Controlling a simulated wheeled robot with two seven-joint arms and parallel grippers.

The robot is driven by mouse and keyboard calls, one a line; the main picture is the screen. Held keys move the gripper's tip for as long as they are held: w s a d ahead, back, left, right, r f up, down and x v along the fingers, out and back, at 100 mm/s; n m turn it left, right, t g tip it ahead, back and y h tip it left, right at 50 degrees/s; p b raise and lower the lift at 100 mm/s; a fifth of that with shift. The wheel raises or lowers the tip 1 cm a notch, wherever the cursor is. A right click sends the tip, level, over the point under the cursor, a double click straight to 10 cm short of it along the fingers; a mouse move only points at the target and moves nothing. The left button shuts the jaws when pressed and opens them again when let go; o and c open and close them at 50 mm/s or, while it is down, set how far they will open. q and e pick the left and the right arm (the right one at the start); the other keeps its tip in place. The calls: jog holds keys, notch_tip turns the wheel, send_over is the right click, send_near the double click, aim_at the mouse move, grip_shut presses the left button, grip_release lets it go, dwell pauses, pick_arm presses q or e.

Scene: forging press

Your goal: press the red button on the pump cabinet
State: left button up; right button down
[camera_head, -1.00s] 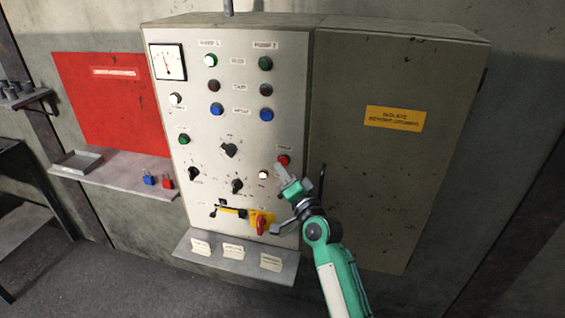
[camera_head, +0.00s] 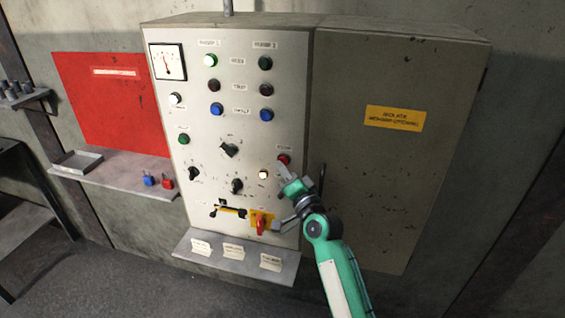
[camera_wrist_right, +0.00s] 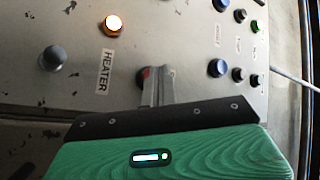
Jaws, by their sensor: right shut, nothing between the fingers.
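The pump cabinet (camera_head: 190,210) stands against the wall with a pale panel of lamps, buttons and switches. The red button (camera_head: 284,159) sits near the panel's right edge, above my right gripper (camera_head: 281,170). In the right wrist view a bit of the red button (camera_wrist_right: 146,73) shows behind the fingers of my right gripper (camera_wrist_right: 158,78). The fingers are shut and empty, with their tips at or very close to the button. I cannot tell whether they touch it. The fingers hide most of the button in the wrist view. My left gripper is not in view.
A lit lamp (camera_head: 263,174) labelled HEATER and a red-yellow rotary switch (camera_head: 261,223) lie near my right gripper. A ledge with cards (camera_head: 236,262) juts out below the panel. A shelf (camera_head: 120,178) with padlocks is at left. The cabinet's right door (camera_head: 385,170) is clear.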

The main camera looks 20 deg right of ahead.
jog(key=shift+w+d, duration=0.25)
jog(key=shift+w, duration=0.05)
dwell(0.6)
jog(key=shift+s+a, duration=0.1)
dwell(0.3)
jog(key=shift+s+a+p, duration=0.35)
jog(key=shift+s+a, duration=0.05)
jog(key=shift+s, duration=0.2)
jog(key=s+a, duration=0.1)
jog(key=s+p, duration=0.1)
jog(key=s+a+p, duration=0.1)
jog(key=s, duration=0.1)
jog(key=shift+a, duration=0.35)
dwell(0.6)
